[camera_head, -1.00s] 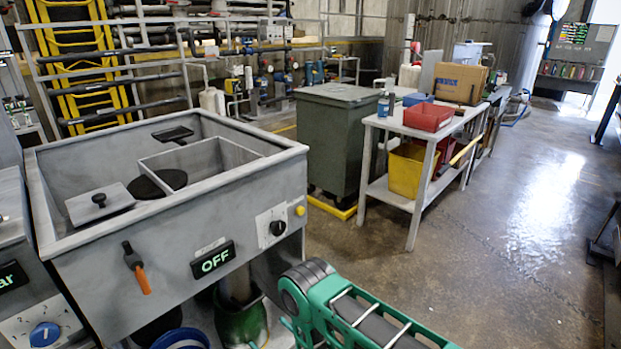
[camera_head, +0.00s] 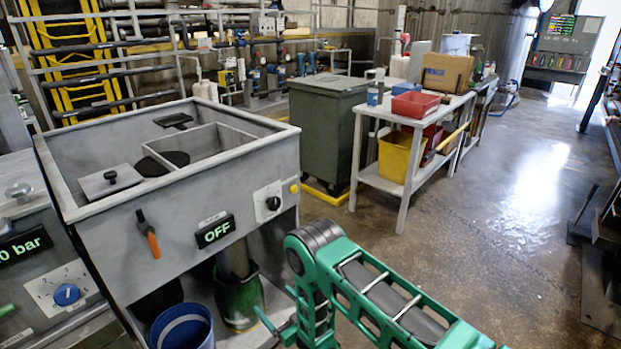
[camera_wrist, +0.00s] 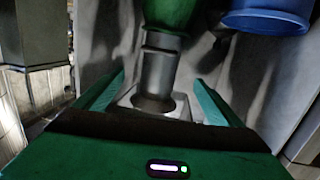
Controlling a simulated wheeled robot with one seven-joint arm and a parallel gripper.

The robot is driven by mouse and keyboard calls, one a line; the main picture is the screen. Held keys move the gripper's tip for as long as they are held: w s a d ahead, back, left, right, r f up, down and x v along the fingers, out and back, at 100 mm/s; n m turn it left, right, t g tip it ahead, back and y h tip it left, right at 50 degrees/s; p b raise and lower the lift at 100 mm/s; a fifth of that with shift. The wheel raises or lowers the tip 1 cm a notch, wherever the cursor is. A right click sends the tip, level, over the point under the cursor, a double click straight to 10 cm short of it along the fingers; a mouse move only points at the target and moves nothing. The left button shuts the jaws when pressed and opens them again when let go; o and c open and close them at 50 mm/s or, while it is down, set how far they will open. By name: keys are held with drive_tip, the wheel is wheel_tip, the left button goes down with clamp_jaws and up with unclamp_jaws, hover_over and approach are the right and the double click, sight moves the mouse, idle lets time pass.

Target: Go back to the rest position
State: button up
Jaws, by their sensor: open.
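My gripper (camera_wrist: 158,82) is open in the wrist view, its two green fingers spread apart. A grey metal pipe (camera_wrist: 160,75) shows beyond and between the fingers; I cannot tell whether anything touches it. In the head view my green arm reaches in from the lower right, its elbow bent in front of the grey compactor basin (camera_head: 110,235). My gripper's tip is low near the basin's underside and mostly hidden there. The basin's display reads OFF (camera_head: 215,232).
A green bucket (camera_head: 237,303) stands under the basin beside a blue bucket (camera_head: 183,328). A control panel (camera_head: 60,290) is at left. A grey bin (camera_head: 325,130) and a workbench (camera_head: 377,183) stand behind. The wet floor (camera_head: 510,230) at right is open.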

drive_tip(key=w+d+r+m+h, duration=0.4)
drive_tip(key=w+d+r+h, duration=0.4)
drive_tip(key=w+d+r, duration=0.8)
drive_tip(key=s+d+r+m+g+h, duration=0.3)
drive_tip(key=d+r, duration=0.4)
drive_tip(key=d, duration=0.6)
drive_tip(key=s+d+r+m+g+h, duration=0.15)
drive_tip(key=s+d+r, duration=0.35)
drive_tip(key=d, duration=0.7)
drive_tip(key=s+d+r+m+g+h, duration=0.1)
drive_tip(key=s+d+r, duration=0.25)
drive_tip(key=s, duration=0.25)
drive_tip(key=s+d+r+m+g, duration=0.1)
drive_tip(key=s+d+r+g, duration=0.15)
drive_tip(key=s+d, duration=0.3)
drive_tip(key=s+d+r+m+h, duration=0.1)
drive_tip(key=s+d+r+m, duration=0.2)
drive_tip(key=s, duration=0.4)
drive_tip(key=s+r+g+y, duration=0.2)
drive_tip(key=s, duration=1.2)
drive_tip(key=s+a+r+m+g+y, duration=0.1)
drive_tip(key=s+r+g+y, duration=0.1)
drive_tip(key=s, duration=1.2)
drive_tip(key=shift+r+g, duration=0.5)
drive_tip(key=shift+r, duration=0.35)
